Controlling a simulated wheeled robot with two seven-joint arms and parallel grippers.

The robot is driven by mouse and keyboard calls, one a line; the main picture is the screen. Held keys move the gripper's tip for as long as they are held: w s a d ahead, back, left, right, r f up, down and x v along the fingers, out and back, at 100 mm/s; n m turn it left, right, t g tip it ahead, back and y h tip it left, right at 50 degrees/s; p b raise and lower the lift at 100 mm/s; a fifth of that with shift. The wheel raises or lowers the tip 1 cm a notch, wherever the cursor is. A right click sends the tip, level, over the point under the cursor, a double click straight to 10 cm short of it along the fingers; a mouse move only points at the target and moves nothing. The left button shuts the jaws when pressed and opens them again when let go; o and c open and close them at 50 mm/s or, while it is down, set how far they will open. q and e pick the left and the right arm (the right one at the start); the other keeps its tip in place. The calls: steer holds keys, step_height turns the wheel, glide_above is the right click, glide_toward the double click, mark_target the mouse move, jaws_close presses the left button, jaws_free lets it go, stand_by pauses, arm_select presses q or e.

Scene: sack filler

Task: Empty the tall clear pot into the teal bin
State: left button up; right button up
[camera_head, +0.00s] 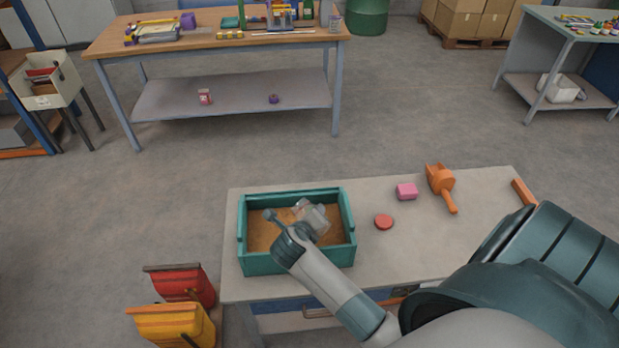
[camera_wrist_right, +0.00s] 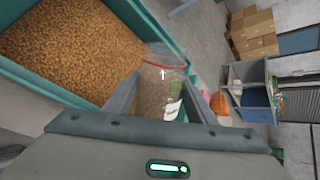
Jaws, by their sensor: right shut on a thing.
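The teal bin (camera_head: 346,196) stands at the left end of the grey table and holds a bed of brown pellets, also seen in the right wrist view (camera_wrist_right: 95,38). The clear pot (camera_head: 314,214) is tilted over the inside of the bin. My right gripper (camera_head: 300,227) is shut on it. In the right wrist view the pot (camera_wrist_right: 160,76) shows between the two fingers beside the bin's wall, with a reddish line near its top. I cannot tell whether pellets are still inside it. My left gripper is not in view.
On the table (camera_head: 430,245) right of the bin lie a red disc (camera_head: 384,222), a pink block (camera_head: 406,191) and an orange scoop (camera_head: 441,184). Red (camera_head: 182,285) and yellow (camera_head: 176,325) containers stand left of the table. A wooden workbench (camera_head: 215,38) stands behind, across open floor.

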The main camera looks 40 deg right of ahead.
mark_target(301, 209)
steer(key=shift+w+f+n+g+p, duration=0.1)
steer(key=shift+f+n+g+p, duration=0.2)
steer(key=shift+n+g+p, duration=0.55)
steer(key=shift+f+g+b, duration=0.3)
steer(key=shift+g, duration=0.25)
steer(key=shift+w+f+n+g+h, duration=0.15)
steer(key=shift+f+n+g+h, duration=0.15)
steer(key=shift+g, duration=0.4)
steer(key=shift+w+a+r+n+g+h, duration=0.15)
steer(key=shift+w+r+n+g, duration=0.15)
steer(key=shift+g, duration=0.3)
steer(key=shift+w+a+r+n+g+h, duration=0.15)
steer(key=shift+r+n+g, duration=0.25)
steer(key=shift+g, duration=0.2)
steer(key=shift+w+r+n+g+h, duration=0.4)
steer(key=shift+w+r+n+g, duration=0.15)
steer(key=shift+g, duration=0.55)
steer(key=shift+w+r+n+g+h+b, duration=0.25)
steer(key=shift+w+n+g+h+b, duration=0.2)
steer(key=shift+g, duration=0.35)
steer(key=shift+s+a+r, duration=0.1)
steer(key=shift+r, duration=0.05)
